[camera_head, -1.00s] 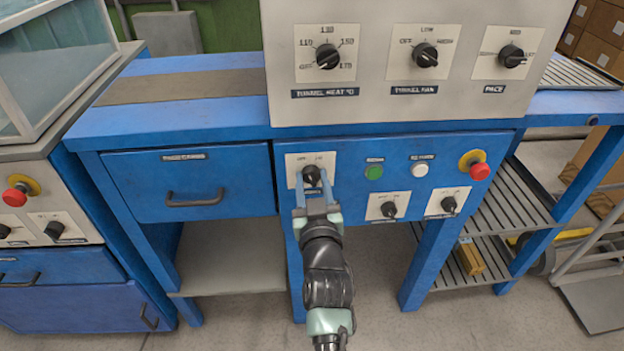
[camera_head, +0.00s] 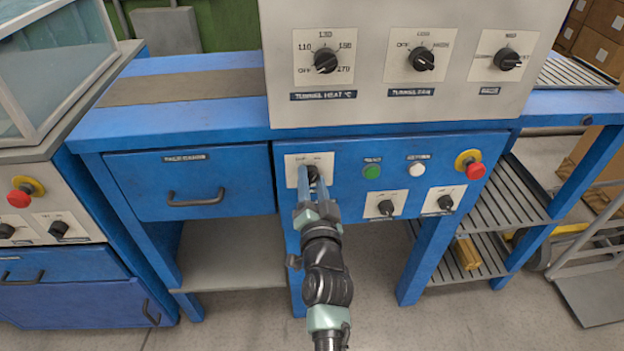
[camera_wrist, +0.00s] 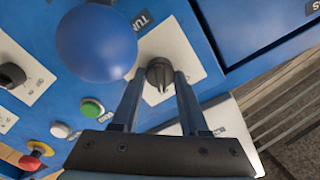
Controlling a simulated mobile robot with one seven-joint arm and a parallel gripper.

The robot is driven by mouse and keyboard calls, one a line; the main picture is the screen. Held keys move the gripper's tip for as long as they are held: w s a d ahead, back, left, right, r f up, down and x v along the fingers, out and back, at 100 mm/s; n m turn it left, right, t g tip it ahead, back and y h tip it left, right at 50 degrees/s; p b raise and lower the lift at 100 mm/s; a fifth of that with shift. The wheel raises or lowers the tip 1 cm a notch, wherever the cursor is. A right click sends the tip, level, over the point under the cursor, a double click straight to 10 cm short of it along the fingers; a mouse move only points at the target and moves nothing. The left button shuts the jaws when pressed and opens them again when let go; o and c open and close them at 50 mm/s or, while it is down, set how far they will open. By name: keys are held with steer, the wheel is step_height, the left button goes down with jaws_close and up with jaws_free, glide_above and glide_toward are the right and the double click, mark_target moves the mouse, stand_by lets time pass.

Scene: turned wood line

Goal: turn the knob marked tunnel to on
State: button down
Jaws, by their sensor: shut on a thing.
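The black tunnel knob (camera_head: 313,173) sits on a white plate (camera_head: 294,160) at the left of the blue front panel. Its small markings are too blurred to read, and the label below is hidden by my gripper. In the wrist view the knob (camera_wrist: 158,72) stands between my two fingers, and a label beginning "TUN" (camera_wrist: 142,20) shows beside its plate. My gripper (camera_head: 312,182) is shut on the knob, one finger on each side. I cannot tell which setting its pointer shows.
A green button (camera_head: 372,172), a white button (camera_head: 417,169), a red emergency stop (camera_head: 475,171) and two black knobs lie right of it. A drawer (camera_head: 190,183) is at left. The upper cabinet (camera_head: 400,103) overhangs above. A blue ball (camera_wrist: 96,43) fills part of the wrist view.

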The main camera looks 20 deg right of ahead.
steer(key=shift+m, duration=0.4)
steer(key=shift+c, duration=2.1)
jaws_free()
steer(key=shift+s, duration=0.1)
steer(key=p+v, duration=0.4)
steer(key=v, duration=0.9)
